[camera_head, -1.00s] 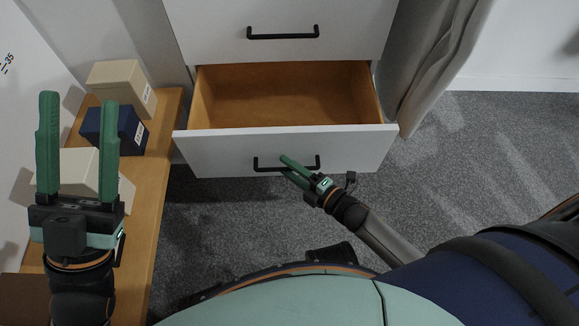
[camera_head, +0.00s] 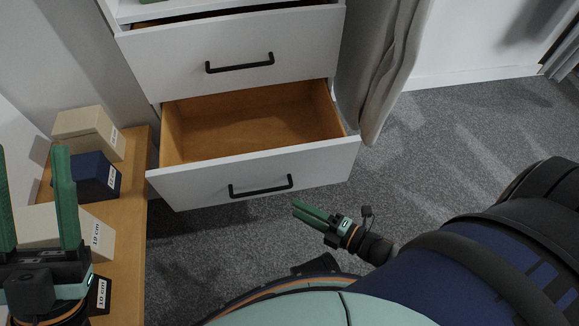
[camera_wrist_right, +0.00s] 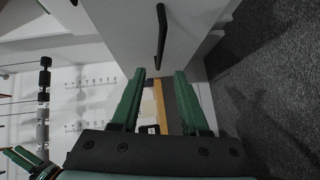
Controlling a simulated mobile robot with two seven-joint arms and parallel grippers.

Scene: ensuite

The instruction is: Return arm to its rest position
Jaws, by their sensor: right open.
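My right gripper (camera_head: 311,214) is open and empty in the head view, just in front of and to the right of the black handle (camera_head: 260,187) of the open lower drawer (camera_head: 330,165). It is apart from the handle. In the right wrist view my right gripper's two green fingers (camera_wrist_right: 158,88) are spread, with a drawer front and its black handle (camera_wrist_right: 161,35) beyond them. My left gripper (camera_head: 38,200) stands with its green fingers pointing up and spread apart at the left edge of the head view.
A wooden bench (camera_head: 128,225) at the left bears beige and dark blue labelled boxes (camera_head: 97,176). The lower drawer is empty. An upper drawer (camera_head: 235,50) is above it, and a grey curtain (camera_head: 382,70) hangs at its right. Grey carpet (camera_head: 460,135) is clear at right.

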